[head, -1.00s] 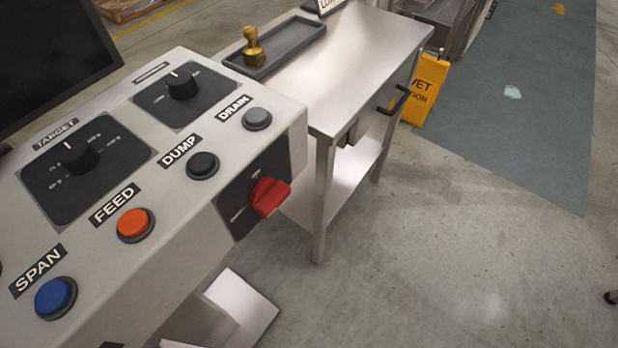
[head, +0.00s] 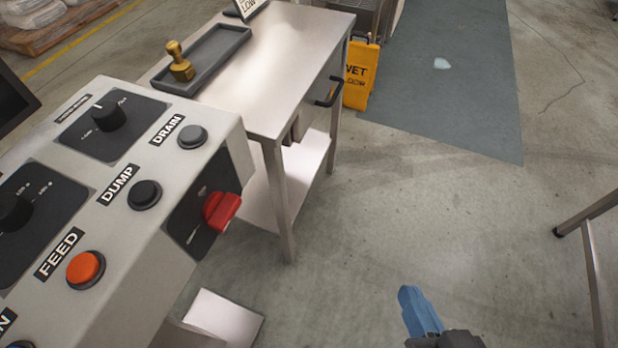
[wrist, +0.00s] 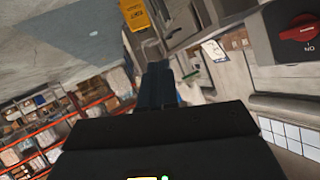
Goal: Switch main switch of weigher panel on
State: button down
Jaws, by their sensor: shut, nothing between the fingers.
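The weigher panel (head: 75,185) is a pale grey sloped console at the left of the head view. Its red main switch (head: 221,211) is a rotary handle on a dark plate on the panel's right side face. The wrist view shows the red switch (wrist: 300,32) at the upper right, with "ON" lettering beside it. My gripper (head: 408,295) has blue fingers and is at the bottom of the head view, right of the switch and apart from it. In the wrist view my gripper (wrist: 158,72) is shut and empty, pointing away from the switch.
The panel top has an orange FEED button (head: 86,268), a black DUMP button (head: 145,194) and a grey DRAIN button (head: 192,136). A steel table (head: 285,60) with a tray (head: 215,55) stands behind. A yellow wet-floor sign (head: 361,75) is beyond. Floor right of the panel is clear.

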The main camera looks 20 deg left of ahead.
jog(key=w+a+r+n+g+y, duration=0.4)
jog(key=w+a+r+n, duration=0.15)
jog(key=a, duration=0.55)
jog(key=a+r+n+g+p, duration=0.1)
jog(key=a+r+n+g, duration=0.6)
jog(key=r+n, duration=0.3)
notch_tip(320, 180, up, 2)
jog(key=shift+s+r, duration=0.1)
jog(key=shift+s, duration=0.3)
jog(key=shift+a, duration=0.1)
send_over(228, 200)
jog(key=d, duration=0.3)
notch_tip(228, 200, down, 7)
notch_tip(228, 200, down, 3)
jog(key=shift+s+a+f, duration=0.1)
jog(key=shift+f, duration=0.5)
